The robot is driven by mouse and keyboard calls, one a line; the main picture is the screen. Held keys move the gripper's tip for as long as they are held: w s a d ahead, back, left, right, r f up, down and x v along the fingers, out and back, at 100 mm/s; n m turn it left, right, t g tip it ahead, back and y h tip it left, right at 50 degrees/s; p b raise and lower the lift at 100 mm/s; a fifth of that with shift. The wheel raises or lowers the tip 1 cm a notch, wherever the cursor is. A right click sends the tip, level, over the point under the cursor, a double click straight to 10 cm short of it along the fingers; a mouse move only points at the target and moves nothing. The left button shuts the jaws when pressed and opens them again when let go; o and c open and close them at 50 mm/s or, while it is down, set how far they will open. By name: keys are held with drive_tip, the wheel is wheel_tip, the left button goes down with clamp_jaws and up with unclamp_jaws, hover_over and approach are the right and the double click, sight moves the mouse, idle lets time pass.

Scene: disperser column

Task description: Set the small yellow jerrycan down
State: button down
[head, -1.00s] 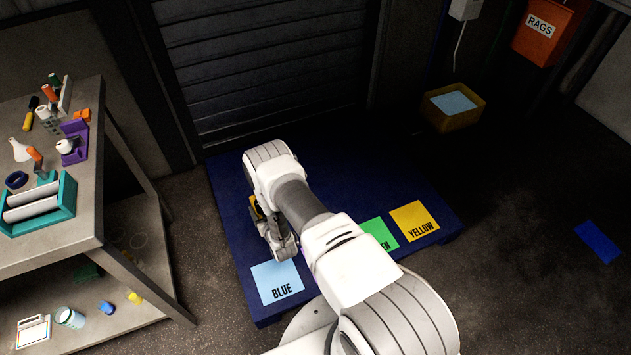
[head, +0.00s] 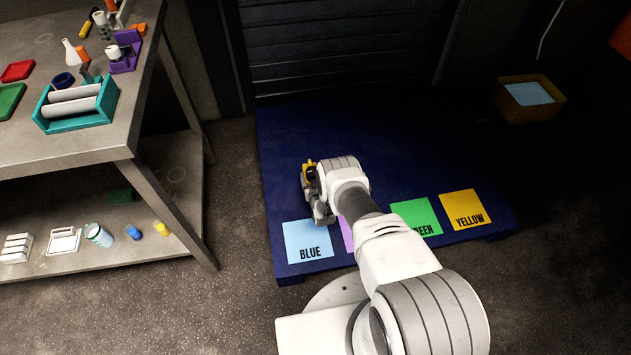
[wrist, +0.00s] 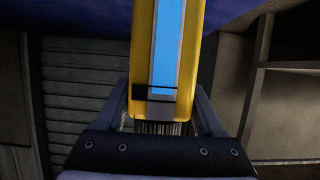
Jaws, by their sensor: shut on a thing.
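The small yellow jerrycan (wrist: 190,60) has a light blue stripe down its face and fills the middle of the wrist view. My gripper (wrist: 162,100) is shut on it, with a finger on each side. In the head view only a small yellow part of the jerrycan (head: 309,166) shows beside my gripper (head: 312,190); my wrist hides the rest. Both are over the dark blue platform (head: 285,140), just behind the light blue square marked BLUE (head: 304,236). I cannot tell whether the jerrycan touches the platform.
A purple square (head: 347,236), partly hidden by my arm, a green square (head: 415,215) and a yellow square marked YELLOW (head: 465,205) line the platform's front edge. A cluttered workbench (head: 75,150) stands left. A yellow bin (head: 530,108) stands at the back right. The platform's back is clear.

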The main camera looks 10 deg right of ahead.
drive_tip(key=w+f, duration=0.1)
drive_tip(key=w+d+f+b, duration=0.1)
drive_tip(key=w, duration=0.1)
drive_tip(key=shift+b, duration=0.3)
wheel_tip(320, 180, down, 4)
drive_tip(key=b, duration=0.2)
drive_tip(key=shift+b, duration=0.3)
drive_tip(key=shift+r, duration=0.15)
unclamp_jaws()
drive_tip(key=shift+s, duration=0.15)
